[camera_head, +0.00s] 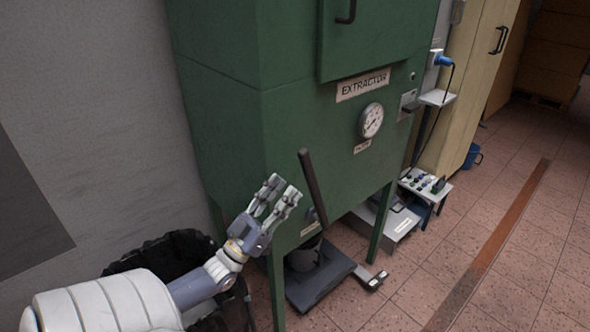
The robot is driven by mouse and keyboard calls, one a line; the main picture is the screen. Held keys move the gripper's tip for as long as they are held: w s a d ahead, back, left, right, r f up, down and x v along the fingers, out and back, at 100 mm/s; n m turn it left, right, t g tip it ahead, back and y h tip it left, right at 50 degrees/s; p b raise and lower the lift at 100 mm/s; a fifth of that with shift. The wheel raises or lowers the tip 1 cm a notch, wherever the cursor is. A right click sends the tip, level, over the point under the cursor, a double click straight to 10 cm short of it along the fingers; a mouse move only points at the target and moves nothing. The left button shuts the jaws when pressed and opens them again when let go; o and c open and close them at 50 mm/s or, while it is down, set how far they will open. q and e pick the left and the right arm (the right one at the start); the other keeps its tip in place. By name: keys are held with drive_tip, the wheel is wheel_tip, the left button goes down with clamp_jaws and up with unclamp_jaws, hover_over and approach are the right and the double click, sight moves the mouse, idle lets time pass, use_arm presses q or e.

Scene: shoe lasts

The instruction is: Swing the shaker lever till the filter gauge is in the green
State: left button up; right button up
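The shaker lever (312,188) is a dark bar on the front of the green extractor cabinet (225,120), leaning with its top to the left. The filter gauge (372,120) is a round white dial right of the lever; its needle and any green zone are too small to read. My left gripper (284,187) is just left of the lever, its two fingers apart and pointing up and right. No lever shows between the fingers; how far they are from it in depth I cannot tell. My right gripper is out of view.
A dark bin (165,252) stands beside my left arm. A dark grey tray (322,283) lies on the floor below the lever. A small stand with knobs (425,184) is at the right, before a beige cabinet (475,75).

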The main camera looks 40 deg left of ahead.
use_arm(q)
drive_tip(key=v, duration=0.3)
drive_tip(key=shift+s+f, duration=0.15)
drive_tip(key=shift+s, duration=0.1)
idle(0.4)
drive_tip(key=s+d+f+n+g+y, duration=0.15)
drive_tip(key=f+g, duration=0.45)
drive_tip(key=f, duration=1.3)
drive_tip(key=s+d+f+g+y, duration=0.25)
drive_tip(key=f+g, duration=0.35)
drive_tip(key=f, duration=1.2)
drive_tip(key=s+d+f+g+h+p, duration=0.15)
drive_tip(key=s+d+f+g, duration=0.45)
drive_tip(key=s+f, duration=0.7)
drive_tip(key=s+d+f+m+g, duration=0.1)
drive_tip(key=s+d+f+g, duration=0.2)
drive_tip(key=s+d+f, duration=0.2)
drive_tip(key=s+d+f+m+g, duration=0.2)
drive_tip(key=s+d+f, duration=0.3)
drive_tip(key=s, duration=0.6)
drive_tip(key=shift+s+d+f+g+h, duration=0.25)
drive_tip(key=shift+d+g+h, duration=0.1)
drive_tip(key=shift+d+g, duration=0.3)
